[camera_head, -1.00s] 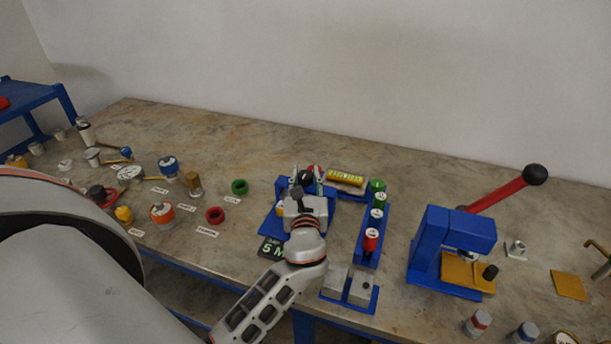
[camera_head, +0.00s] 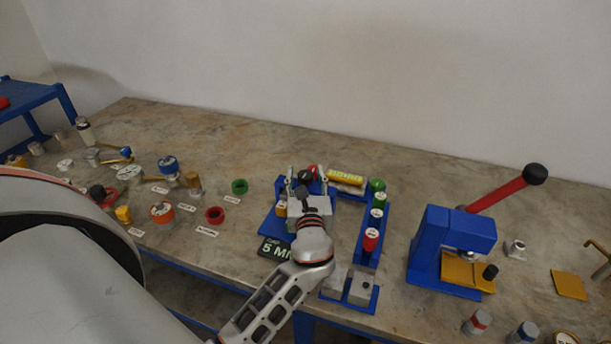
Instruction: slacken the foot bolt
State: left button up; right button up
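My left gripper (camera_head: 305,178) reaches over a blue fixture (camera_head: 269,225) near the middle of the table. Its two thin fingers stand apart, one on each side of a dark round knob (camera_head: 305,175). I cannot tell whether they touch it. A dark plate marked "5 M" (camera_head: 275,249) lies at the fixture's front edge. I cannot make out the foot bolt; my gripper and wrist cover much of the fixture. My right gripper is not in view.
A blue rack (camera_head: 361,262) with green, white and red capped pieces stands right of the fixture. A yellow level (camera_head: 346,178) lies behind. Further right is a blue press (camera_head: 430,250) with a red lever (camera_head: 497,194).

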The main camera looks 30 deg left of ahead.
pick_arm(q)
jog(key=v, duration=1.2)
dwell(0.4)
